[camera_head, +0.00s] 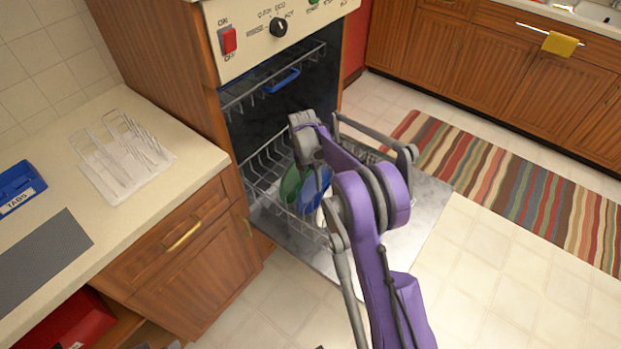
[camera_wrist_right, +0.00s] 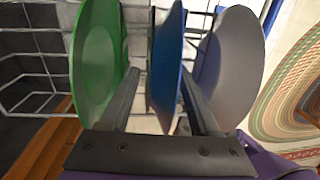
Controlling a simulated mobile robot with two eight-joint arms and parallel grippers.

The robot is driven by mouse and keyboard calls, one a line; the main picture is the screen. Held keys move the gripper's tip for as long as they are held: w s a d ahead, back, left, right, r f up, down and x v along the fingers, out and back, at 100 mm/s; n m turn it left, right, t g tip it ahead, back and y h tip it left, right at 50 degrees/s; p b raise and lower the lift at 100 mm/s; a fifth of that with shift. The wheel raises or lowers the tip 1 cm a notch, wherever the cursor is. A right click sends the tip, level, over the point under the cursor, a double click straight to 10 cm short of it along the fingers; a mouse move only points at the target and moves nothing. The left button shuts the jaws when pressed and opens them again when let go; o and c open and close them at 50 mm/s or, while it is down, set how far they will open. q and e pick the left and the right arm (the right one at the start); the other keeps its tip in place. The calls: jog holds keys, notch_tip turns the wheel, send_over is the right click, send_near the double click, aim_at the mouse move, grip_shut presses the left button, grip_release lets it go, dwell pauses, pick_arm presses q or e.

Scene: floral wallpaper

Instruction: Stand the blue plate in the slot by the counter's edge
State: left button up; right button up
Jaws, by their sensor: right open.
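The blue plate (camera_head: 314,188) stands on edge in the dishwasher's lower rack (camera_head: 262,172), between a green plate (camera_head: 290,186) and a pale grey plate. In the right wrist view, the blue plate (camera_wrist_right: 164,60) is seen nearly edge-on between the two fingers of my right gripper (camera_wrist_right: 160,78). The fingers are open, one on each side of it. In the head view, my right arm hides part of the plates and the fingers. A white wire rack (camera_head: 112,191) with several upright slots stands on the counter at the left. My left gripper is out of view.
The green plate (camera_wrist_right: 95,60) and grey plate (camera_wrist_right: 232,65) stand close outside the fingers. The open dishwasher door (camera_head: 412,232) lies low beside a striped rug (camera_head: 500,180). The counter (camera_head: 195,150) also holds a blue tabs box (camera_head: 18,185) and a grey mat (camera_head: 40,258).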

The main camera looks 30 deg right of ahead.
grip_shut()
jog(key=shift+r+p, duration=0.75)
jog(key=shift+r, duration=0.85)
dwell(0.4)
jog(key=shift+r+p, duration=2.35)
jog(key=shift+r, duration=2.6)
